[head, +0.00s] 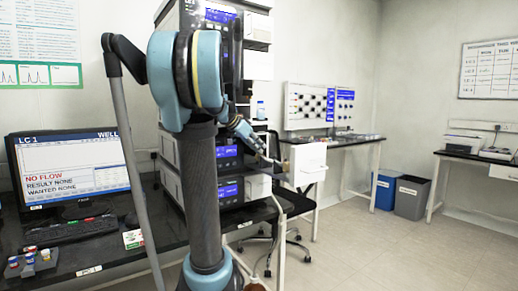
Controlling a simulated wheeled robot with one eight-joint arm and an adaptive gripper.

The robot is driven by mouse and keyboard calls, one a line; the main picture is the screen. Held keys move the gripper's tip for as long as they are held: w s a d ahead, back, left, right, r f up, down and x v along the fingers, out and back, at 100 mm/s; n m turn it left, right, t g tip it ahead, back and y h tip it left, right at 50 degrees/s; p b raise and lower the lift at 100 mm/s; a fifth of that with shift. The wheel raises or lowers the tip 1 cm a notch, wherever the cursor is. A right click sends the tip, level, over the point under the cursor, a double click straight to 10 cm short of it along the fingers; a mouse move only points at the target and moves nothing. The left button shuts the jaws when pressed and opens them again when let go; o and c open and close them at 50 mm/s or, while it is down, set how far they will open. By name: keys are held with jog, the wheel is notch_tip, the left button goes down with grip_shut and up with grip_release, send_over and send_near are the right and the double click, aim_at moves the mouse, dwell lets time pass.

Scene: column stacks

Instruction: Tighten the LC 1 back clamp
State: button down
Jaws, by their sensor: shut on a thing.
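The LC 1 screen (72,165) at the left reads "NO FLOW", "RESULT NONE" and "WANTED NONE". The instrument stack (228,190) stands on the dark bench, partly hidden behind my arm. My gripper (272,161) is small in the view, at the stack's right side, by a white box-like part (308,164) that sticks out. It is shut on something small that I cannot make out. I cannot pick out the back clamp at this size.
The dark bench (100,256) holds a keyboard (70,228) and a rack of small capped vials (30,264). Blue (384,190) and grey (411,198) bins stand farther back. The floor (400,255) at the right is clear.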

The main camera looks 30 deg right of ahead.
jog(key=a+h, duration=0.1)
jog(key=h, duration=0.1)
jog(key=a+f+h, duration=0.1)
jog(key=shift+h, duration=0.4)
jog(key=shift+s+a+f+h, duration=0.1)
jog(key=shift+a+f+h, duration=0.15)
jog(key=shift+h, duration=0.5)
jog(key=shift+s+a+f+h, duration=0.1)
jog(key=shift+a+f+h, duration=0.1)
jog(key=shift+h, duration=0.6)
jog(key=shift+a+f+h, duration=0.15)
jog(key=shift+a+h, duration=0.1)
jog(key=shift+h, duration=0.5)
jog(key=c, duration=1.5)
grip_release()
jog(key=shift+s+a+f, duration=0.1)
jog(key=shift+s+a, duration=0.05)
jog(key=shift+a, duration=1.85)
jog(key=shift+s+a+f, duration=0.1)
jog(key=shift+a, duration=1.9)
jog(key=shift+s+a, duration=0.15)
jog(key=shift+a, duration=1.85)
